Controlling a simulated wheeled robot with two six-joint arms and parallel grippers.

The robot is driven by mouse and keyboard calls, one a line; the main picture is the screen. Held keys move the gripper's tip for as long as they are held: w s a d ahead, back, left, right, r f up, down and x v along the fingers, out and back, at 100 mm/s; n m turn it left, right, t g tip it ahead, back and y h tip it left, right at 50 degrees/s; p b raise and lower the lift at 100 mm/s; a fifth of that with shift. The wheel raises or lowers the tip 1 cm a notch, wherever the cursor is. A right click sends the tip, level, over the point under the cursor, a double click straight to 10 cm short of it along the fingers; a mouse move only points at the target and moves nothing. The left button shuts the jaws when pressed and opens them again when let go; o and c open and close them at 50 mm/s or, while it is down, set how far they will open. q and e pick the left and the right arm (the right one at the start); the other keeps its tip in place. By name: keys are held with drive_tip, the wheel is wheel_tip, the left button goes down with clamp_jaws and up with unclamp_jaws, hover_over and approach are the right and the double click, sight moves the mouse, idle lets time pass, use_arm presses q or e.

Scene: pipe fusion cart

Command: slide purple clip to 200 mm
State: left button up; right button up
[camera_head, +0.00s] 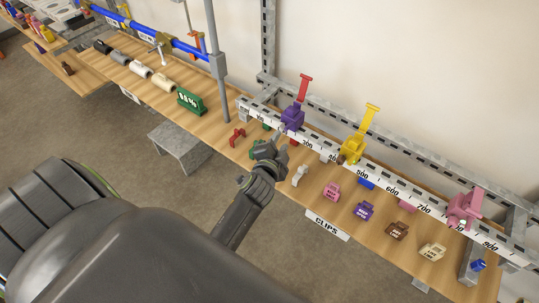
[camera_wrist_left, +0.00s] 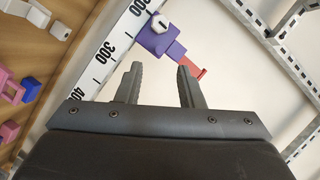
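The purple clip (camera_head: 292,117) sits on the white ruler rail (camera_head: 408,198) in the head view, its red lever (camera_head: 304,86) sticking up. In the left wrist view the purple clip (camera_wrist_left: 152,41) is beside the ruler markings, between 200 and 300 and seemingly nearer 200; its exact reading cannot be told. Its red lever (camera_wrist_left: 192,66) points toward the right finger. My left gripper (camera_head: 283,137) is just in front of the clip. My right gripper is out of view.
A yellow clip (camera_head: 352,148) and a pink clip (camera_head: 464,208) stand farther right on the rail. Small coloured clips, including a pink one (camera_head: 332,191), lie on the wooden bench in front. A grey post (camera_head: 217,70) rises left of the purple clip.

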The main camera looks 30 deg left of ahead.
use_arm(q)
drive_tip(key=p+v, duration=0.3)
drive_tip(key=v, duration=0.7)
drive_tip(key=s+f+n+g+h+b, duration=0.1)
drive_tip(key=s+f+n+g+b, duration=0.3)
drive_tip(key=f, duration=1.1)
drive_tip(key=s+f+m+g+h+b, duration=0.15)
drive_tip(key=s+f, duration=0.45)
drive_tip(key=f, duration=1)
drive_tip(key=s+a+f+n+g+b, duration=0.2)
drive_tip(key=s+f+n+g, duration=0.1)
drive_tip(key=s+f, duration=0.7)
drive_tip(key=s+a+f+n+g+b, duration=0.3)
drive_tip(key=s+f, duration=0.7)
drive_tip(key=s, duration=0.6)
drive_tip(key=shift+a+f+n+g, duration=0.2)
drive_tip(key=shift+n+g, duration=0.25)
drive_tip(key=shift+g, duration=0.7)
drive_tip(key=shift+h, duration=0.25)
